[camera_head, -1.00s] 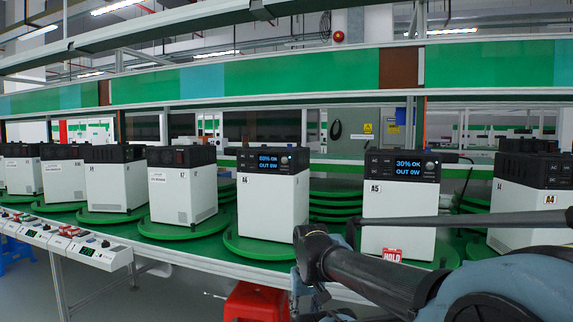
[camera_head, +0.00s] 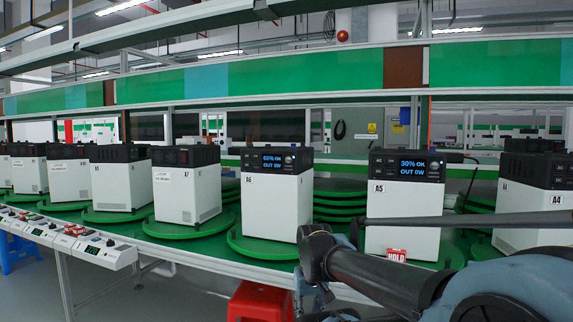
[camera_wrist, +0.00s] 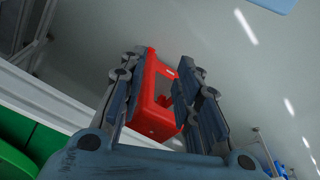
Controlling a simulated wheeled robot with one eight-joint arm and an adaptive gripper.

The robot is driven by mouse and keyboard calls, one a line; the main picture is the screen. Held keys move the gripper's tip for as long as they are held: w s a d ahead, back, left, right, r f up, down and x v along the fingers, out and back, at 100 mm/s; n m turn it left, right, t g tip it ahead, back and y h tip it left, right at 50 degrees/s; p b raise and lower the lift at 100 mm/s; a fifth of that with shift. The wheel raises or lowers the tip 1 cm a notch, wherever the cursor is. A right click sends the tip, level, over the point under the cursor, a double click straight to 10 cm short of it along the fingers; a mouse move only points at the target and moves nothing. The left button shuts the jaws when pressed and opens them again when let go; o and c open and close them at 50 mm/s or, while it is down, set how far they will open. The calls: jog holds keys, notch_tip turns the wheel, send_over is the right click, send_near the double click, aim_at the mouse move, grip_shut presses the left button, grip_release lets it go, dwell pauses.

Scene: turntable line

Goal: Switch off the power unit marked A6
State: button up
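The power unit marked A6 (camera_head: 270,210) is a white box with a black top, upright on a green turntable (camera_head: 262,249) at the middle of the head view. Its blue-lettered screen (camera_head: 281,162) is lit, reading about 60% OK, OUT 0W. A round control (camera_head: 290,160) sits right of the screen. My gripper points down toward the floor in the wrist view (camera_wrist: 158,78), fingers apart and nothing between them. In the head view it is mostly hidden by my arm, below and right of A6, apart from it.
Unit A5 (camera_head: 403,215), right of A6, has a lit screen and a red HOLD tag (camera_head: 396,254). A4 (camera_head: 530,215) stands farther right, A7 (camera_head: 187,195) left. A red stool (camera_head: 257,300) is under the line's front edge. Control boxes (camera_head: 105,252) line the left front.

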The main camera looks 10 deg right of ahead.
grip_shut()
dwell(1.0)
